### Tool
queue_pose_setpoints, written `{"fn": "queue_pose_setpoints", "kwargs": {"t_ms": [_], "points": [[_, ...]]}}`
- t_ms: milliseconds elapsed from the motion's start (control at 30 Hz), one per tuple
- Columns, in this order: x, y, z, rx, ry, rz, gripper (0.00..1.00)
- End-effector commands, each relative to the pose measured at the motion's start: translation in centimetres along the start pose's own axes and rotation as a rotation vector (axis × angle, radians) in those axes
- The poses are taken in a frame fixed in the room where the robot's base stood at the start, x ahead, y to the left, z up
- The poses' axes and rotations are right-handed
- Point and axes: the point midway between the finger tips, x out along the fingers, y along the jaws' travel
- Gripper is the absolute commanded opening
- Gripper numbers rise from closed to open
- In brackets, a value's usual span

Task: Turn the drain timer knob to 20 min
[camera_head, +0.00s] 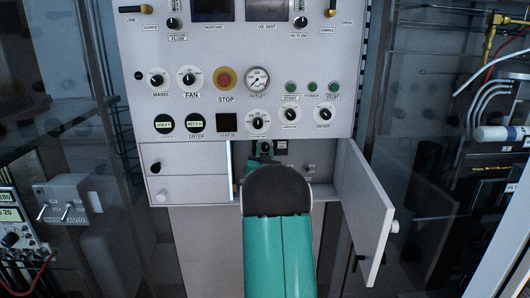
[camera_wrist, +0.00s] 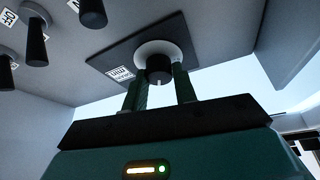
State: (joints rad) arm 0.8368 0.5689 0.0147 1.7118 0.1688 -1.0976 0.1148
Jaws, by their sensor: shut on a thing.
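The drain timer knob (camera_wrist: 158,66) is a dark round knob with a pale collar on a dark plate (camera_wrist: 112,62), in the wrist view. A short white mark shows on its front edge. My gripper (camera_wrist: 160,78) has its two green fingers on either side of the knob, shut on it. In the head view my gripper (camera_head: 262,156) reaches into the open lower compartment of the panel, and my arm hides most of the knob's area.
The compartment door (camera_head: 366,206) stands swung open to the right of my arm. The grey panel (camera_head: 204,139) above carries several knobs, lamps, a gauge (camera_head: 257,82) and a red stop button (camera_head: 225,79). Dark levers (camera_wrist: 35,48) hang close on the left in the wrist view.

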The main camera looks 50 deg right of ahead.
Motion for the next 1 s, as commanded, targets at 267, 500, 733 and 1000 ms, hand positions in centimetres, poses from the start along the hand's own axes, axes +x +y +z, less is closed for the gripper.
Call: {"fn": "queue_pose_setpoints", "kwargs": {"t_ms": [267, 500, 733, 1000], "points": [[0.0, -0.23, -0.08, 0.195, -0.008, 0.081, 0.05], [0.02, -0.3, -0.16, 0.385, -0.016, 0.16, 0.05], [0.02, -0.27, -0.16, 0.528, -0.022, 0.222, 0.05], [0.02, -0.3, -0.19, 0.618, -0.027, 0.26, 0.05]]}}
